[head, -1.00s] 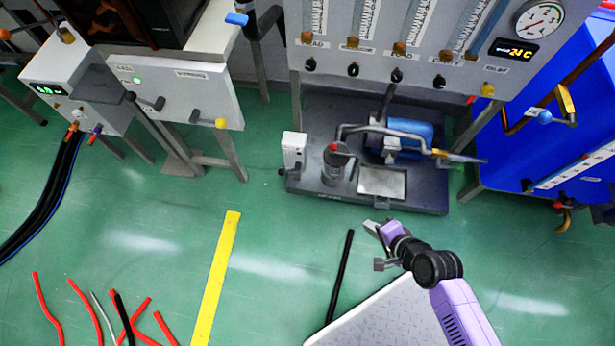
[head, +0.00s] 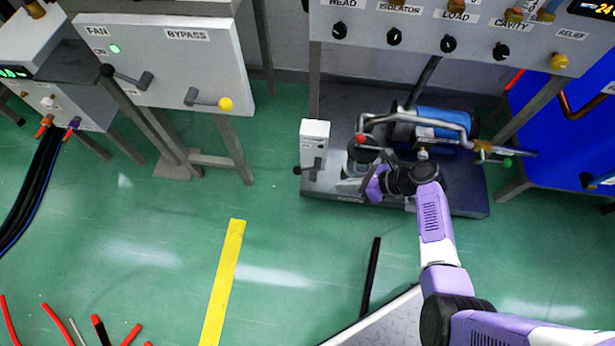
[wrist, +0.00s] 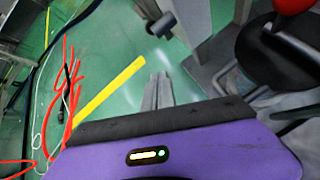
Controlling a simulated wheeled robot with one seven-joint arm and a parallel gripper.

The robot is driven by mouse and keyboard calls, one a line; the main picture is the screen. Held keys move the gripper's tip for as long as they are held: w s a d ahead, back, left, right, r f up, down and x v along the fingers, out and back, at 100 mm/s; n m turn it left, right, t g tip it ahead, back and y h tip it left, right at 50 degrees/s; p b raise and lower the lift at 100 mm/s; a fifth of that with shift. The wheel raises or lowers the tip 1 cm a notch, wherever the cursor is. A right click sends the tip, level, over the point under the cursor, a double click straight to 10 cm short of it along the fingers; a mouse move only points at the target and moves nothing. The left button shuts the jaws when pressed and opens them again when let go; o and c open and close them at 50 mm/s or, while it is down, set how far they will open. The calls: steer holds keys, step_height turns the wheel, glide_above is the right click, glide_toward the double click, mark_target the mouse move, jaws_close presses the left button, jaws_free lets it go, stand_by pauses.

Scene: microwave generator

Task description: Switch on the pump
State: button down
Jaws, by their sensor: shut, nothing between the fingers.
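The pump's blue motor (head: 440,128) sits on a dark base (head: 335,190) under the panel, with grey piping and a red-topped cylinder (head: 361,141) at its left. A white switch box (head: 314,133) with a dark lever (head: 314,168) stands at the base's left front. My gripper (head: 362,186) is right of the lever, over the base's front edge, apart from the lever. In the wrist view my gripper (wrist: 158,90) has its fingers together and empty. A dark grey handle (wrist: 160,25) shows just beyond the fingertips, apart from them; it looks like the lever.
In the wrist view the red knob (wrist: 292,4) and its black cylinder (wrist: 285,55) are close at the right. The panel (head: 470,30) overhangs behind. A blue tank (head: 570,140) stands right. Floor left of the switch box is open, with a yellow strip (head: 224,280).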

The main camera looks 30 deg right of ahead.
mark_target(306, 169)
steer(key=shift+w, duration=0.2)
steer(key=w+a+f+b, duration=0.4)
steer(key=w+a+b, duration=0.2)
steer(key=w, duration=0.2)
steer(key=shift+w+a+b, duration=0.25)
steer(key=shift+a+b, duration=0.1)
